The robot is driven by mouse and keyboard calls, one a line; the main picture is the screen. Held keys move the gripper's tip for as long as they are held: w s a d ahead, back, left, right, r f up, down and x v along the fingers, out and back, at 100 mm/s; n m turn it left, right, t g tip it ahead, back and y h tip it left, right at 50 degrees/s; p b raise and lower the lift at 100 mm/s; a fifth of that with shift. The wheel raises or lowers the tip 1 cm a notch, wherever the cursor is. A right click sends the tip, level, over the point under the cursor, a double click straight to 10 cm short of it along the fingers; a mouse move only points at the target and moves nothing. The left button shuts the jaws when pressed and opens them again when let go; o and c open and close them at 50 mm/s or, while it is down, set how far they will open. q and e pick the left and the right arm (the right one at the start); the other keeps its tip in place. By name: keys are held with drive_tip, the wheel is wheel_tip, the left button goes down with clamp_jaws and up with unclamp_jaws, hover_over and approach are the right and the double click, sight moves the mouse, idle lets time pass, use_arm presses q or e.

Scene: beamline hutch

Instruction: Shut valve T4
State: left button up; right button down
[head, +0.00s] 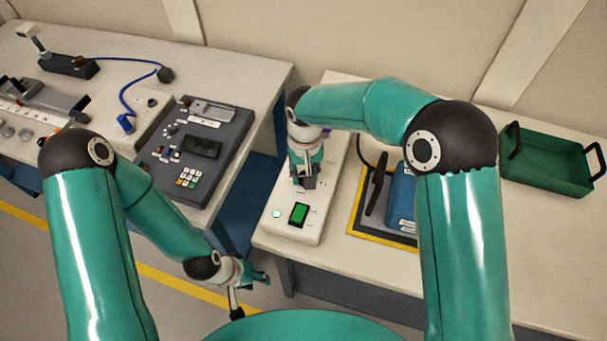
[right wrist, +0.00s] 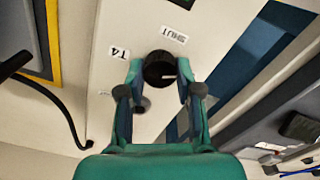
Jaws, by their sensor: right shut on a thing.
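Valve T4's knob (right wrist: 160,69) is black and round with a white pointer line. In the right wrist view it sits between the two fingers of my right gripper (right wrist: 158,80), which is shut on it. The pointer line points to the right of that picture. A SHUT label (right wrist: 174,36) is above and right of the knob, and a T4 label (right wrist: 119,53) is to its left. In the head view my right gripper (head: 305,182) reaches down onto the white panel (head: 309,222) and hides the knob. My left gripper (head: 251,295) is open and empty, low over the floor.
A green tray (head: 547,165) stands far right. A grey keypad console (head: 215,125) is on the left table.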

drive_tip(key=n+b, duration=0.1)
drive_tip(key=n, duration=0.5)
drive_tip(key=shift+w, duration=0.1)
drive_tip(key=n, duration=0.6)
drive_tip(key=shift+r+n, duration=0.1)
drive_tip(key=shift+n, duration=0.3)
drive_tip(key=shift+w, duration=0.1)
drive_tip(key=c, duration=0.8)
unclamp_jaws()
drive_tip(key=shift+o, duration=0.2)
wheel_tip(320, 180, up, 12)
drive_tip(key=shift+s, duration=0.2)
